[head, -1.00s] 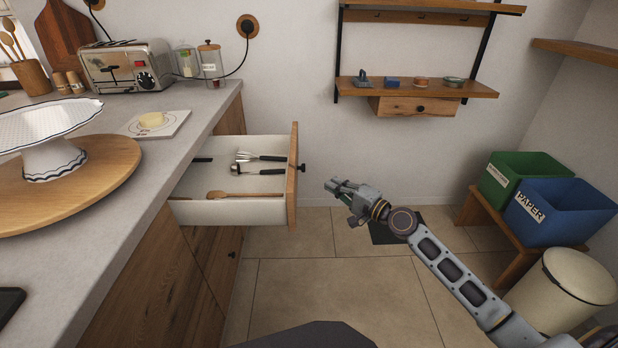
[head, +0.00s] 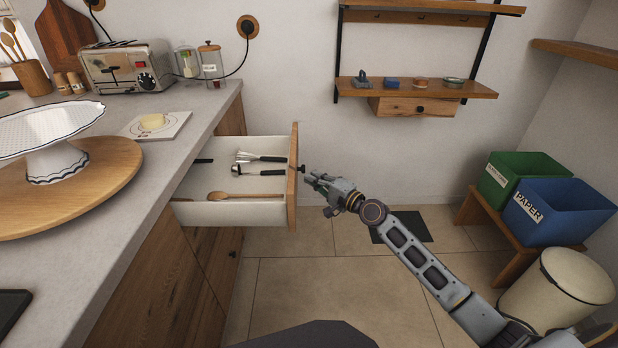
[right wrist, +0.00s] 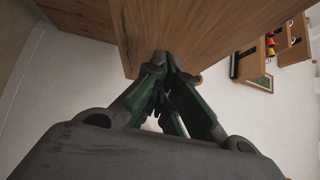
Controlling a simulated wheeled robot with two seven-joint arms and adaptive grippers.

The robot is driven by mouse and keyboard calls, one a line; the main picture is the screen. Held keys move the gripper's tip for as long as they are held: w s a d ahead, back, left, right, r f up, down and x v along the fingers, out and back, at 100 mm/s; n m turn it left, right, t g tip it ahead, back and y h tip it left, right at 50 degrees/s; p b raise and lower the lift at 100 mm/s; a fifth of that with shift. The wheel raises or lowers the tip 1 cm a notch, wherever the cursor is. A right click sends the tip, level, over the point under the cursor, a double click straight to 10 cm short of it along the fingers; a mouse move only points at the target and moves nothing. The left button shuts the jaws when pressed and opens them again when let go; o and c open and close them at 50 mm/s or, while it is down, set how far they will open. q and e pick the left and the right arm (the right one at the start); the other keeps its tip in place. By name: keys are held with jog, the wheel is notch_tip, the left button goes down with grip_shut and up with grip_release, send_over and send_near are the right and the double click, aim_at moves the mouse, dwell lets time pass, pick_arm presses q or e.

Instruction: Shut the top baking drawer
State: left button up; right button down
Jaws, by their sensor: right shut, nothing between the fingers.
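The top drawer (head: 240,212) stands pulled out of the counter, with a white inside and a wooden front (head: 293,190). A whisk (head: 250,156), a dark-handled scoop (head: 245,172) and a wooden spoon (head: 240,196) lie in it. A dark knob (head: 302,169) is on its front. My right gripper (head: 308,178) is shut and empty, just right of the drawer front near the knob. In the right wrist view, the shut fingertips (right wrist: 163,58) are close to the wooden front (right wrist: 200,35); I cannot tell whether they touch. My left gripper is not in view.
The counter (head: 150,165) holds a cake stand (head: 55,160), a toaster (head: 125,68) and a butter board (head: 157,125). A wall shelf (head: 420,88) hangs behind. Green (head: 520,175) and blue (head: 560,208) bins and a cream bin (head: 558,290) stand at right.

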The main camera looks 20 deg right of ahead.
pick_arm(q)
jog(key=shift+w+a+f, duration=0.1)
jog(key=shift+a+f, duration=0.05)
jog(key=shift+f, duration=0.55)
pick_arm(e)
jog(key=shift+w+a, duration=0.25)
jog(key=shift+a, duration=0.7)
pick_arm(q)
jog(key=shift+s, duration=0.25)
pick_arm(e)
jog(key=shift+w+a, duration=0.1)
